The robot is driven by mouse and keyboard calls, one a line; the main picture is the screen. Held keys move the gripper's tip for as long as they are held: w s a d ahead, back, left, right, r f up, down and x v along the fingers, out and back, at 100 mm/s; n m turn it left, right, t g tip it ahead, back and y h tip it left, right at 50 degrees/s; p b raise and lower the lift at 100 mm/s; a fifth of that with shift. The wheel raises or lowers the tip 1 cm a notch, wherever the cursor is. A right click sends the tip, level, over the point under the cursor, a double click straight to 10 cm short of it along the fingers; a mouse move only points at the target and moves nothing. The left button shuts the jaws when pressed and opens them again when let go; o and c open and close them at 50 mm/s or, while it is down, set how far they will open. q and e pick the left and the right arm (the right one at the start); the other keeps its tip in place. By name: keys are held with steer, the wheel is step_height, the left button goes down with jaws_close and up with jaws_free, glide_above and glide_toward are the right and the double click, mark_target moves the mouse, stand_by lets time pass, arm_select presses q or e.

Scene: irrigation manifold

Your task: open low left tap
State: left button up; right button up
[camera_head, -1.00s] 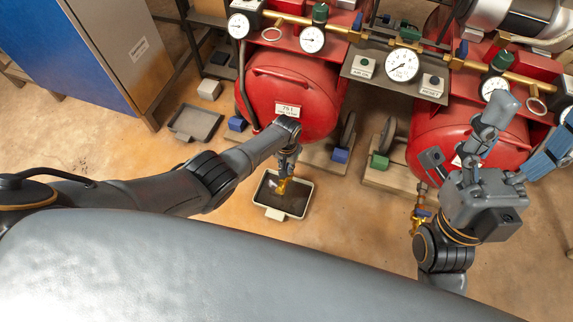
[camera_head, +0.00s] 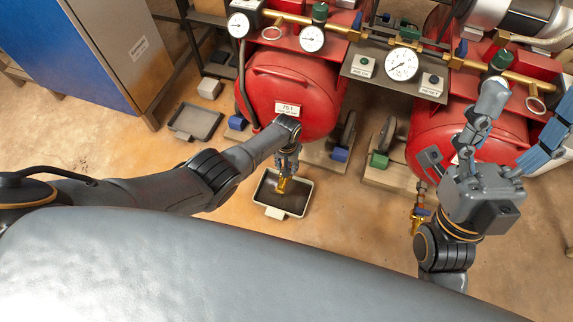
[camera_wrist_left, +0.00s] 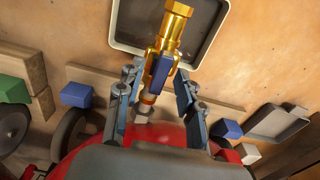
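The low left tap is a brass tap (camera_head: 282,185) low under the left red tank, above a shallow tray (camera_head: 305,197) on the floor. In the left wrist view the brass tap (camera_wrist_left: 174,30) has a blue lever (camera_wrist_left: 159,72) lying along its body. My left gripper (camera_head: 289,160) is at the tap, pointing down. In the left wrist view the two fingers of my left gripper (camera_wrist_left: 156,80) stand apart, one on each side of the tap and lever, with gaps visible. My right gripper (camera_head: 510,120) is raised at the right with its fingers spread, empty.
The left red tank (camera_head: 290,90) is above the tap, with gauges and a manifold behind. A second brass tap (camera_head: 420,217) is under the right tank (camera_head: 425,130). Another tray (camera_head: 195,122) lies left on the floor. A blue cabinet (camera_head: 90,45) stands far left.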

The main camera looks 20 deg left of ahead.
arm_select(q)
steer(key=shift+r, duration=0.1)
step_height(320, 180, up, 12)
stand_by(0.8)
stand_by(0.3)
